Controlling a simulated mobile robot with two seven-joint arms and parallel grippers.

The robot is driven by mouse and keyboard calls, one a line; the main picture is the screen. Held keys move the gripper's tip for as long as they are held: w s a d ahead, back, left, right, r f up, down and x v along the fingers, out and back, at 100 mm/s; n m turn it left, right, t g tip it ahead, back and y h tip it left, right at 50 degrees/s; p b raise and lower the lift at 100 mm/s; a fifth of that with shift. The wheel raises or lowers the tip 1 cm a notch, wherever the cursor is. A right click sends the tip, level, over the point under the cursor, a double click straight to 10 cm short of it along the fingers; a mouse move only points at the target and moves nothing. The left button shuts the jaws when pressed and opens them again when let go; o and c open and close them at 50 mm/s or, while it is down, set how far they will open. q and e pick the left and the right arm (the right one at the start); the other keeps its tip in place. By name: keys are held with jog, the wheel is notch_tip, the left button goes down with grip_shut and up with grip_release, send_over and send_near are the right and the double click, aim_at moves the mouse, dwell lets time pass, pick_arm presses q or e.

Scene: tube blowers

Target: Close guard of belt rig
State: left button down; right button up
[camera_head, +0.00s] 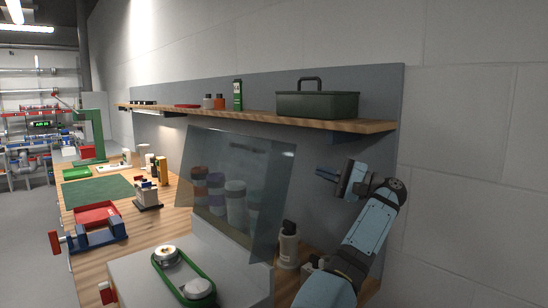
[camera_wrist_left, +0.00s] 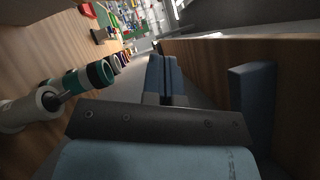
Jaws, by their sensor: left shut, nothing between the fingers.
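The belt rig (camera_head: 130,272) is a grey housing at the bottom of the head view. A green belt (camera_head: 188,266) runs around two pulleys on it and lies uncovered. Its guard (camera_head: 262,170), a clear tinted panel, stands raised and tilted over the rig's back, with jars showing through it. My left gripper (camera_head: 319,174) is to the right of the guard, below the shelf and apart from the panel. Its fingers are shut and empty; they also show in the left wrist view (camera_wrist_left: 163,70). My right gripper is not in view.
A wooden shelf (camera_head: 250,118) with a dark green toolbox (camera_head: 318,104) runs along the wall above my gripper. A pale bottle (camera_head: 288,246) stands right of the rig. A blue vise (camera_head: 90,236), a red tray (camera_head: 97,214) and a green mat (camera_head: 97,190) occupy the bench at left.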

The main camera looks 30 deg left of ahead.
pick_arm(q)
jog(key=s+r+p+x, duration=0.1)
jog(key=s+x, duration=0.1)
jog(key=x, duration=1)
jog(key=shift+s+d, duration=0.25)
jog(key=shift+s, duration=0.05)
